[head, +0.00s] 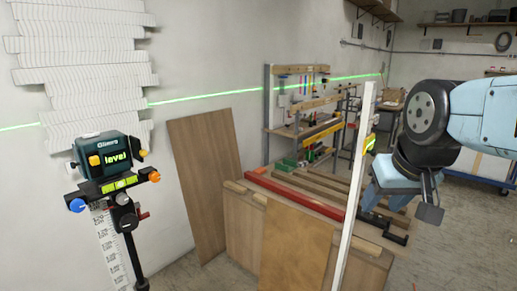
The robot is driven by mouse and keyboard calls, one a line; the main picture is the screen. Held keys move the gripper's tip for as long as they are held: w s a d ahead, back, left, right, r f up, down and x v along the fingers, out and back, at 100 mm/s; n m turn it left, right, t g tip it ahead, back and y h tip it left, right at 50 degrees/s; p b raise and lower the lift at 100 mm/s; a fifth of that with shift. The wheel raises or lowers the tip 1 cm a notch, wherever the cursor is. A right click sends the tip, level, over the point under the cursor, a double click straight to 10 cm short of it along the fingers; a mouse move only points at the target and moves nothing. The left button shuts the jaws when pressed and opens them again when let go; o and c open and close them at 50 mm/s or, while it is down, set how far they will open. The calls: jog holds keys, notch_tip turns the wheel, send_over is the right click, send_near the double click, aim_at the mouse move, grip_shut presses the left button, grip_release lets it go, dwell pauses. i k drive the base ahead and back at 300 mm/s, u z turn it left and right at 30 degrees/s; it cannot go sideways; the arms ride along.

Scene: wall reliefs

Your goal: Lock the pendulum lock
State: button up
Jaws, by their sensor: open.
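A blue knob (77,205) and a red handle (141,216) are lower on the mount. I cannot tell which of these is the pendulum lock. My gripper (400,211) is open and empty at the right, pointing down, far from the level.
A white upright post (353,195) stands between the level and my gripper. A stack of boards and a red beam (292,194) fill the middle. A shelf rack (300,110) is behind. A green laser line crosses the wall.

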aim_at(95, 160)
jog(key=u, duration=1.35)
jog(key=i, duration=0.6)
jog(key=u, duration=0.05)
jog(key=k, duration=0.6)
jog(key=u, duration=0.15)
